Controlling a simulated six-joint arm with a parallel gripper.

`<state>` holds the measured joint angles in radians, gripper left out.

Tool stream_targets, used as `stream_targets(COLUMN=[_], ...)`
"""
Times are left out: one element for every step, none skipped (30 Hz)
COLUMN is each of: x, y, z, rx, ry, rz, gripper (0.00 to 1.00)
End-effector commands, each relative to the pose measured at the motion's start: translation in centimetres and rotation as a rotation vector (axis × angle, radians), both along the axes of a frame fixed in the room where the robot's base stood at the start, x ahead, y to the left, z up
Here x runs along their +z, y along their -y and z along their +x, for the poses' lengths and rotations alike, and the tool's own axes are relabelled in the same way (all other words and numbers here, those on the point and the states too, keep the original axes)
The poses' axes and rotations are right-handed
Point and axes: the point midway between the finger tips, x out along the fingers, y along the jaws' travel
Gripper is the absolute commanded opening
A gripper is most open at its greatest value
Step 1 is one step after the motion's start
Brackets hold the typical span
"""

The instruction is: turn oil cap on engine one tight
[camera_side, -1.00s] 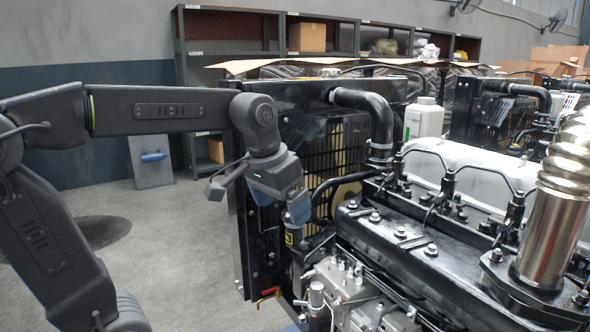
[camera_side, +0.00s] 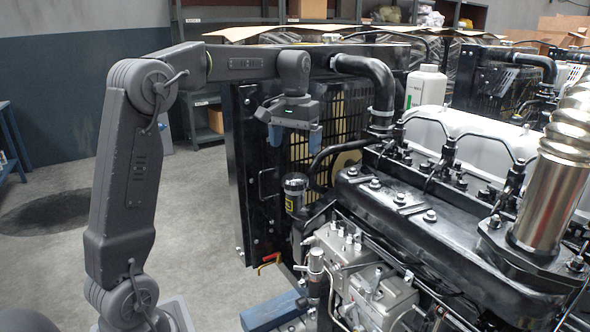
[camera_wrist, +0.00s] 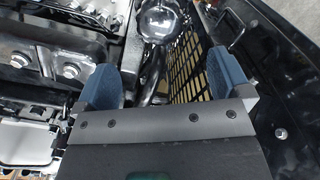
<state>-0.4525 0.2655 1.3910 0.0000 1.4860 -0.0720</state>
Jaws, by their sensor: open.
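A round, shiny metal cap (camera_side: 295,181) tops a dark upright cylinder with a yellow-marked label, beside the radiator on the near engine (camera_side: 385,205). It looks upright; I cannot tell how tight it is. A shiny rounded top, apparently the same cap (camera_wrist: 158,20), shows at the upper edge of the wrist view. My gripper (camera_side: 296,143) hangs above the cap, pointing down, with a gap between them. Its two blue fingers are apart and hold nothing. In the wrist view, my gripper (camera_wrist: 163,65) shows a wide space between the fingers.
The radiator with its grille (camera_side: 333,135) stands close behind my gripper. A black hose (camera_side: 375,85) and a white bottle (camera_side: 425,90) are to the right. A red-handled valve (camera_side: 268,260) sits low at the front. The floor to the left is open.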

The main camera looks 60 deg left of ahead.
Motion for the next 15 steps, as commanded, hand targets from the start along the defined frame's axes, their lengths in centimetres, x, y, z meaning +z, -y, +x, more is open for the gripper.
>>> stream_targets(x=[-0.5,-0.8,-1.2,-1.5,-1.8,-2.1,-2.4,-2.7,-3.1,-3.4,-3.7,-4.1,-4.4,-4.7,-5.1], y=[0.0,0.0,0.0,0.0,0.0,0.0,0.0,0.0,0.1,0.1,0.0,0.0,0.0,0.0,0.0], z=[0.0,0.0,0.0,0.0,0.0,0.0,0.0,0.0,0.0,0.0,0.0,0.0,0.0,0.0,0.0], rx=[-0.001,-0.001,-0.001,-0.001,-0.001,-0.001,-0.001,-0.001,-0.001,-0.001,-0.001,-0.001,-0.001,-0.001,-0.001], ry=[-0.002,-0.002,-0.002,-0.002,-0.001,-0.002,-0.002,-0.001,-0.002,-0.002,-0.001,-0.002,-0.002,-0.001,-0.002], rz=[-0.001,-0.001,-0.001,-0.001,-0.001,-0.001,-0.001,-0.001,-0.001,-0.001,-0.001,-0.001,-0.001,-0.001,-0.001], gripper=[0.96,0.96,0.96,0.96,0.96,0.96,0.96,0.96,0.96,0.96,0.96,0.96,0.96,0.96,0.96])
